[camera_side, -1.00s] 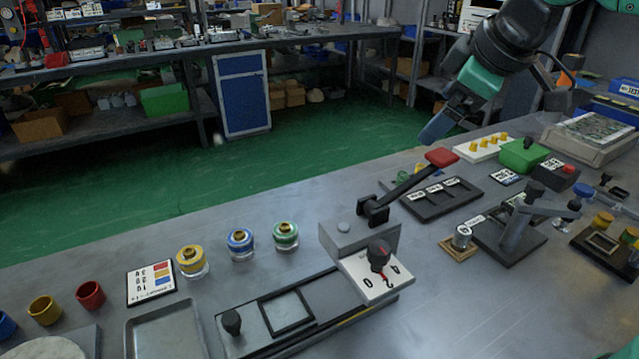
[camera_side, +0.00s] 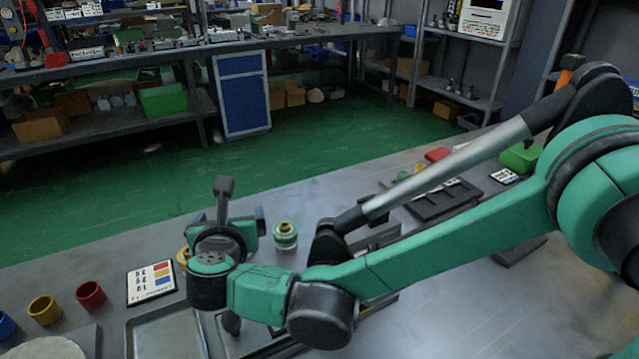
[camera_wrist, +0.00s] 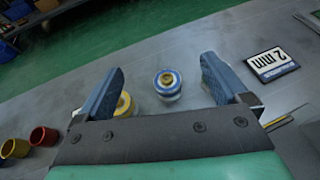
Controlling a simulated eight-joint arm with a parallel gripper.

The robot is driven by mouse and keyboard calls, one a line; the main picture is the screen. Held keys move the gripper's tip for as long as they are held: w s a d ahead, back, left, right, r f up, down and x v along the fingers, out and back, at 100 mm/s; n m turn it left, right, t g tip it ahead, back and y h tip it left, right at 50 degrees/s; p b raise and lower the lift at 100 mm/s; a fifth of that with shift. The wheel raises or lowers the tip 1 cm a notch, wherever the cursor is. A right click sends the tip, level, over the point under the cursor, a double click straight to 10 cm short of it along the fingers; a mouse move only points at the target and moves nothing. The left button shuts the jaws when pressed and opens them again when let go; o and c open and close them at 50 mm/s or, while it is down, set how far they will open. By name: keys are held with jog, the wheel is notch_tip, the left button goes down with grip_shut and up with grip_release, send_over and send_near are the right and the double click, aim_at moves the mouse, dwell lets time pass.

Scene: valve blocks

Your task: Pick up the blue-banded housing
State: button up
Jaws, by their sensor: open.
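The blue-banded housing (camera_wrist: 168,84) shows in the wrist view as a short round piece with a brass-coloured top, a blue band and a pale base. It stands upright on the grey bench, framed between the two fingers and apart from both. My gripper (camera_wrist: 160,66) is open and empty, with dark blue fingers to either side of the housing in the picture. How high it is above the housing is hard to tell. In the side view my wrist and gripper (camera_side: 230,218) cover the housing, so it is hidden there.
A yellow-banded housing (camera_wrist: 124,104) is close on the left, partly behind the left finger. A green-banded housing (camera_side: 285,236) stands right of my gripper.

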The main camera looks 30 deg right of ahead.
notch_tip(320, 180, down, 6)
jog(key=shift+r, duration=0.2)
jog(key=shift+w+d+f, duration=0.1)
jog(key=shift+w+f, duration=0.15)
jog(key=shift+x, duration=2.55)
grip_shut()
jog(key=shift+r, duration=0.1)
